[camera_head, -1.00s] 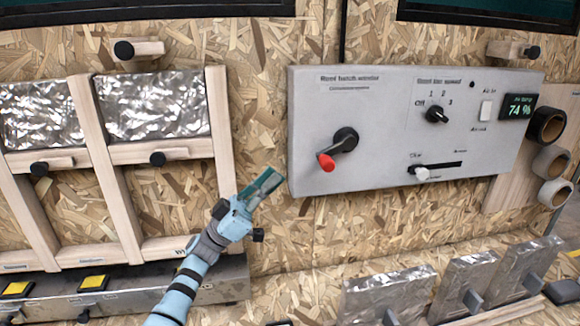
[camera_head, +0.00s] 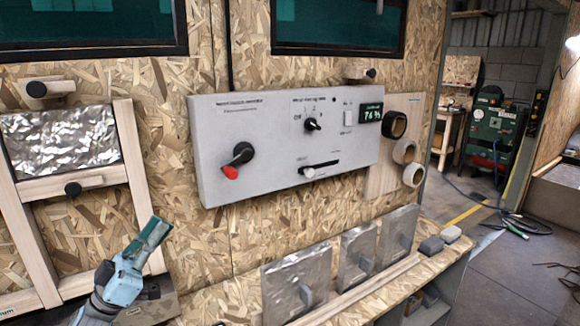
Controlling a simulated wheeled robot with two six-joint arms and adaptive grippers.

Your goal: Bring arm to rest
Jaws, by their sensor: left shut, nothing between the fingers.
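My left arm comes in at the lower left, light blue with dark bands. Its gripper (camera_head: 153,236) is shut and empty, pointing up and to the right, with green fingers. It appears in front of the chipboard wall, below and left of the grey control panel (camera_head: 215,185), and no contact with the panel shows. My right gripper is not in view.
The panel carries a red-tipped crank (camera_head: 238,160), a knob (camera_head: 312,124), a slider (camera_head: 309,171) and a display (camera_head: 371,112). Silvery plates with handles (camera_head: 300,285) stand on the ledge below. Open floor (camera_head: 490,275) and a green machine (camera_head: 497,130) lie to the right.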

